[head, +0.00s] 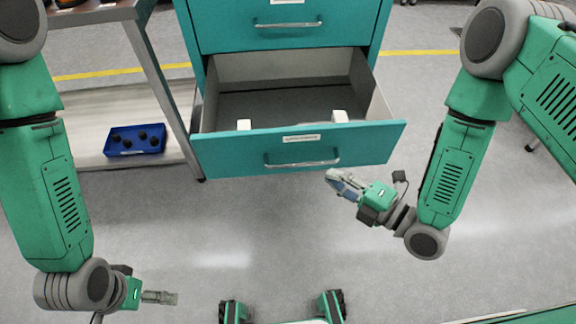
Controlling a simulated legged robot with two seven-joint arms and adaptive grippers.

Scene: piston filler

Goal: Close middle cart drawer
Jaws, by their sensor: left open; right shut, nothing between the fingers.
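The teal cart (288,27) stands in front of me at the top centre. Its lower visible drawer (225,154) is pulled out, with a metal handle (302,163) and a label on its front. Two small white items (340,116) show inside near the front panel. The drawer above it is shut. My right gripper (335,178) is shut and empty, just in front of the open drawer's front, right of the handle. I cannot tell whether it touches the panel. My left gripper (172,297) is open and empty, low at the left, well away from the cart.
A metal table (100,12) stands left of the cart. On its lower shelf (95,100) is a blue bin (134,141) with several dark round parts. The grey floor in front of the drawer is clear, with a yellow line (420,52) behind the cart.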

